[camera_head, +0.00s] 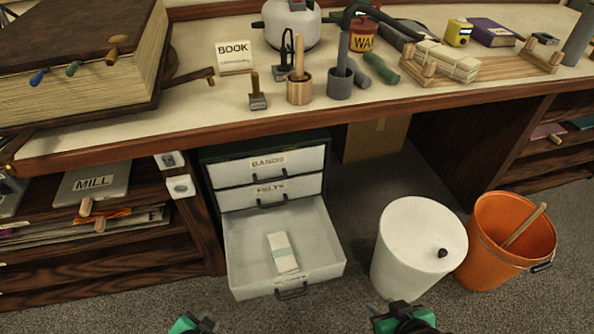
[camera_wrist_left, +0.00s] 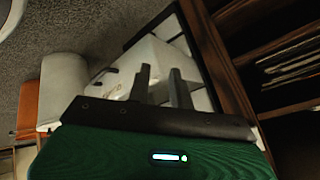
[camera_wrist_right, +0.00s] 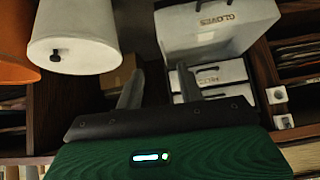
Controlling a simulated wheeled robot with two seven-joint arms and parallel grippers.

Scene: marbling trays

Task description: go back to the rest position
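My left gripper (camera_head: 191,324) shows at the bottom edge of the head view, below the open drawer, and is partly cut off. In the left wrist view its two fingers (camera_wrist_left: 159,72) stand apart with nothing between them. My right gripper (camera_head: 402,318) is at the bottom edge of the head view, just below the white bin. In the right wrist view its fingers (camera_wrist_right: 160,70) are apart and empty. Neither gripper touches anything that I can see.
A bottom drawer (camera_head: 250,250) stands pulled out, holding a banded pale bundle (camera_head: 282,252). A white lidded bin (camera_head: 415,240) and an orange bucket (camera_head: 490,265) stand to its right. The workbench (camera_head: 190,115) with tools and a big book (camera_head: 80,60) lies beyond.

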